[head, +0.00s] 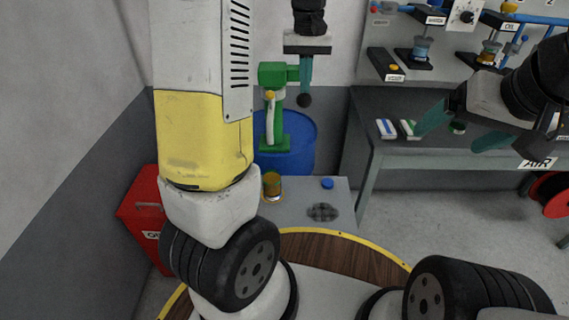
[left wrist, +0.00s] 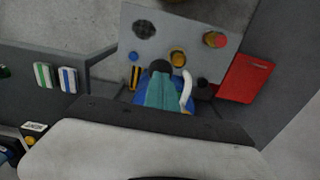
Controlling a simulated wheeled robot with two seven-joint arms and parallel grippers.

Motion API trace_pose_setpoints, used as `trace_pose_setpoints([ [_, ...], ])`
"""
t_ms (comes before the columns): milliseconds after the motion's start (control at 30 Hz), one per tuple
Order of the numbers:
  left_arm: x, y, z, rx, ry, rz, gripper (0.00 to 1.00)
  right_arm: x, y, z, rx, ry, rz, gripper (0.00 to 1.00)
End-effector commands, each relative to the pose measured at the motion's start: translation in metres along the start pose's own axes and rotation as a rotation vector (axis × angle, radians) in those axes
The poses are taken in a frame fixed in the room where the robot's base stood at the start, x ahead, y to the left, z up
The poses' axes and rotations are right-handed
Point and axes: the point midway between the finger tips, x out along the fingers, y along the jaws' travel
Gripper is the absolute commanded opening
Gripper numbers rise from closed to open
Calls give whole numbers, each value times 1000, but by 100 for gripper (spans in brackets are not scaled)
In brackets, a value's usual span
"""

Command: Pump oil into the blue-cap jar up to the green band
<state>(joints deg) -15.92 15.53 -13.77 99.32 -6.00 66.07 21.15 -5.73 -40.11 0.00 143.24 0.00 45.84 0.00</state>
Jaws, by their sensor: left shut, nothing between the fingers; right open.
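The green pump (head: 274,78) stands on a blue barrel (head: 305,140), with a pale curved spout (head: 269,112) that also shows in the left wrist view (left wrist: 187,92). A jar with amber content (head: 272,186) stands on the grey stand; it also shows in the left wrist view (left wrist: 178,58). I cannot make out its green band or fill level. A blue cap (head: 327,183) lies to its right. My left gripper (head: 305,84) is shut and empty, pointing down beside the pump; a black knob (head: 304,100) shows at its fingertips. My right gripper (head: 461,130) is open and empty over the bench.
The grey stand (head: 342,197) has a dark drain grate. A red box (head: 140,215) stands at the left. A bench (head: 385,108) on the right carries small striped blocks below a panel with jars. A red-topped round thing (left wrist: 216,40) shows in the left wrist view.

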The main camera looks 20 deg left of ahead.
Motion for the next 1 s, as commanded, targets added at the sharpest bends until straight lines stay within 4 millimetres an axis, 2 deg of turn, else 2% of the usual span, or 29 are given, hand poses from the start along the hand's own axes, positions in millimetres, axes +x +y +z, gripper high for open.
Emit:
trace_pose_setpoints([
  [700, 45, 0, -1, 1, -3, -2, 0, 0, 0, 0, 0, 0, 0, 86],
  [1000, 38, 0, -2, 1, -2, -1, 0, 0, 0, 0, 0, 0, 0, 86],
])
